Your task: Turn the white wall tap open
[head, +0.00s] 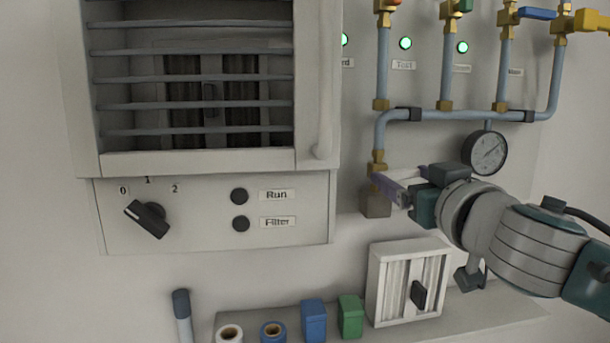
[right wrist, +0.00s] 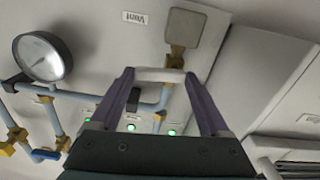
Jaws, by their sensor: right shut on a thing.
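The white wall tap shows as a pale bar-shaped handle (right wrist: 160,75) in the right wrist view, beside the brass fitting at the end of the pipe. My right gripper (right wrist: 159,76) has its two purple fingers at the handle's two ends and is shut on it. In the head view my right gripper (head: 382,182) reaches in from the right to the brass fitting (head: 377,160) above a grey block (head: 376,204). My left gripper is in neither view.
Blue pipes (head: 450,115) with several coloured taps run above the gripper, and a round gauge (head: 485,153) hangs just above my right wrist. A louvred cabinet (head: 318,100) stands left.

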